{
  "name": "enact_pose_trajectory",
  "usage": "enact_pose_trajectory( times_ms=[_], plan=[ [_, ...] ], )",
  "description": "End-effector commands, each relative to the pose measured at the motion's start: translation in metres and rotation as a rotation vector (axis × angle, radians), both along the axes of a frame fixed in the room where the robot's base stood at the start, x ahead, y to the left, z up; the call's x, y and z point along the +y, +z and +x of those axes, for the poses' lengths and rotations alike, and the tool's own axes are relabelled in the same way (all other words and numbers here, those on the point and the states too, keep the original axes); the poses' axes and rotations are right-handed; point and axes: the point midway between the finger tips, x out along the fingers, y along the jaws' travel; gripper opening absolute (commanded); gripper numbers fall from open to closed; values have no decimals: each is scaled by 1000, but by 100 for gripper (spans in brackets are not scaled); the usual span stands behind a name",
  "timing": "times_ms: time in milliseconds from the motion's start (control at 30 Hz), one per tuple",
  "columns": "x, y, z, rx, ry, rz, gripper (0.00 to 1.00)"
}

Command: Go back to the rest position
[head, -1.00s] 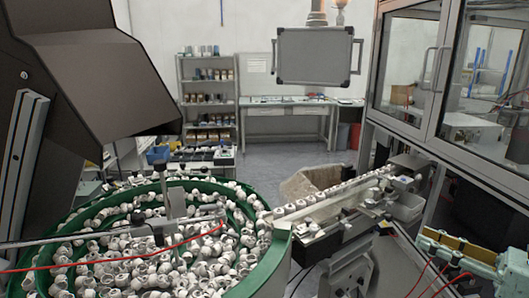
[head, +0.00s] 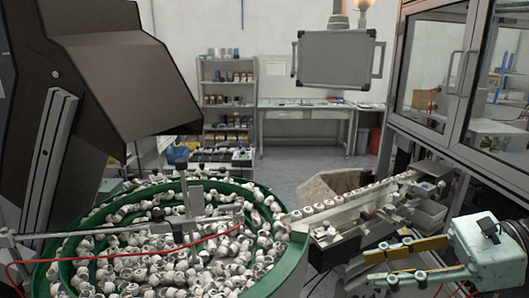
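My gripper (head: 372,270) is pale green with yellow pads on its fingers. It shows at the lower right, with its fingers pointing left. The two fingers are spread apart, and I see nothing held between them. It is in front of the feed track (head: 345,212) and to the right of the green-rimmed feeder bowl (head: 296,262).
The bowl holds many white caps (head: 150,262), and a row of caps lies on the track. A glazed cabinet (head: 430,80) stands at the right. A grey panel (head: 336,58) hangs at the back. Shelves (head: 228,100) and a bench (head: 308,108) stand behind open floor.

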Motion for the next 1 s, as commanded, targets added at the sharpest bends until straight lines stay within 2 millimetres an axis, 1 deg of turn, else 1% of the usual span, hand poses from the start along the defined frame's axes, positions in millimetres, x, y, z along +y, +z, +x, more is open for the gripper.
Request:
enact_pose_trajectory(
  times_ms=[33, 200, 433, 700, 1000],
  plan=[
    [9, 1, -7, -7, 37, -27, 27],
    [32, 2, -32, -29, 153, -114, 27],
    [55, 1, -65, -67, 307, -230, 27],
    [70, 0, -100, -128, 474, -370, 27],
    [75, 2, -131, -216, 641, -520, 27]
  ],
)
